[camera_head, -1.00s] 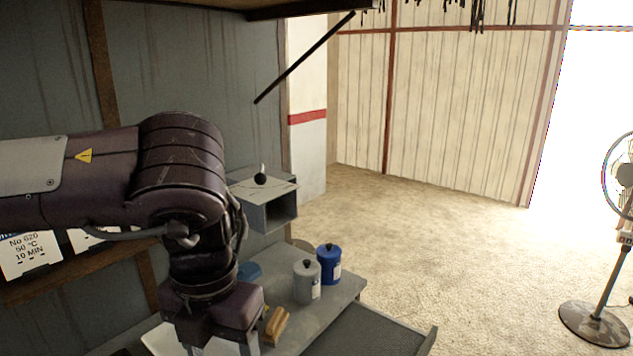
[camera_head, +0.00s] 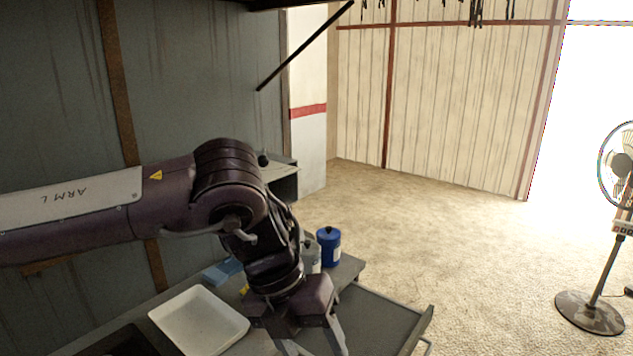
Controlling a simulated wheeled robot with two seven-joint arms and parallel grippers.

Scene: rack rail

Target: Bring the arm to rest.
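My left arm reaches in from the left over the workbench. Its gripper (camera_head: 312,346) points down at the bottom of the view, with two fingers spread apart and nothing visible between them. The fingertips run close to the lower edge of the picture. My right gripper is not in view.
A white tray (camera_head: 200,322) lies on the bench left of the gripper. A blue canister (camera_head: 328,246) and a partly hidden grey canister (camera_head: 311,259) stand behind it. A blue item (camera_head: 222,272) lies behind the tray. A grey wall box (camera_head: 284,172) is partly covered by my arm. A fan (camera_head: 592,312) stands far right.

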